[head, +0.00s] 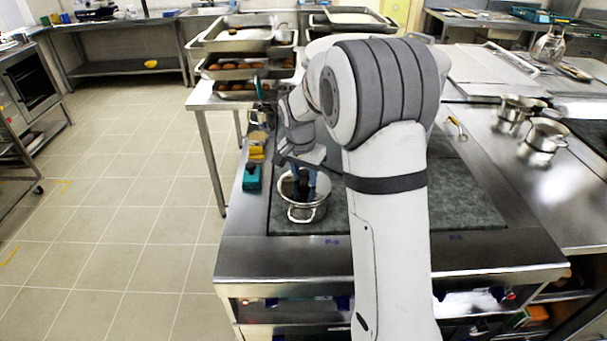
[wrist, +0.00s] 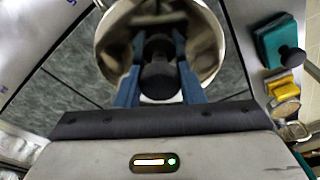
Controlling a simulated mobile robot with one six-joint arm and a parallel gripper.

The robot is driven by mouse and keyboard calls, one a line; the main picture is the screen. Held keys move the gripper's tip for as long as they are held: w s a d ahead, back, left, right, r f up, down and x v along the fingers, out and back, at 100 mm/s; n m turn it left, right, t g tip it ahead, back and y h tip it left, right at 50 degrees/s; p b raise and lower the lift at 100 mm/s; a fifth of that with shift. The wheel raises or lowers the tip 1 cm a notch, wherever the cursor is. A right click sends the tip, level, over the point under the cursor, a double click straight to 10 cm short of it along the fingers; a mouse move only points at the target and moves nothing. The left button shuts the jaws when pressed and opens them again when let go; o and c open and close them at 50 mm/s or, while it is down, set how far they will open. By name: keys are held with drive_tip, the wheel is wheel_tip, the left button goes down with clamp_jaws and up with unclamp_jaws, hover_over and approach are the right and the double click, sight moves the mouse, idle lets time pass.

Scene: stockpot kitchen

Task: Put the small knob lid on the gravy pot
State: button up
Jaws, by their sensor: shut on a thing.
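My gripper (head: 303,190) points down over a two-handled steel pot (head: 306,214) near the front of the dark counter panel. In the wrist view my blue fingers (wrist: 158,82) are shut on a black knob (wrist: 158,72). A round shiny metal surface (wrist: 112,45) shows around and behind the knob. I cannot tell how much of that surface is lid and how much is pot, or whether the lid touches the pot rim. The gripper hides part of the pot's top in the head view.
A teal block (head: 251,178) with a dark knob and yellow items (head: 256,152) line the left counter edge. Two steel pots (head: 545,135) (head: 511,108) stand on the right. Stacked trays (head: 235,65) are at the back left. My arm hides the middle of the counter.

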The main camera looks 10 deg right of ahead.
idle(0.3)
drive_tip(key=o, duration=1.1)
